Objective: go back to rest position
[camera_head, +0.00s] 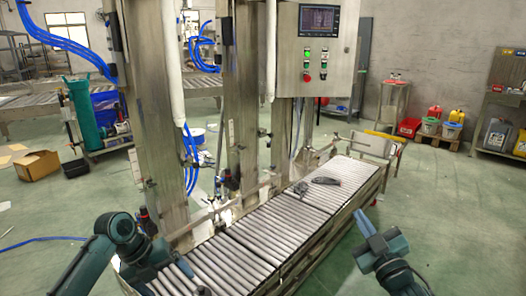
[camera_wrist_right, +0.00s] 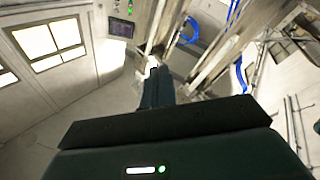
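My right gripper (camera_head: 361,217) is at the right of the conveyor in the head view, its blue-grey fingers pointing up and left. In the right wrist view its fingers (camera_wrist_right: 156,72) lie close together, with nothing seen between them. My left arm (camera_head: 118,232) comes in at the lower left and bends down over the near end of the conveyor. Its gripper (camera_head: 178,277) is low at the picture's bottom, too dark and partly hidden to tell its opening.
A roller conveyor (camera_head: 243,240) runs diagonally through the middle. Two dark items (camera_head: 325,181) (camera_head: 300,188) lie on its far part. Steel columns (camera_head: 158,130) and a control box (camera_head: 318,50) stand behind it. Green floor (camera_head: 440,215) is open at right.

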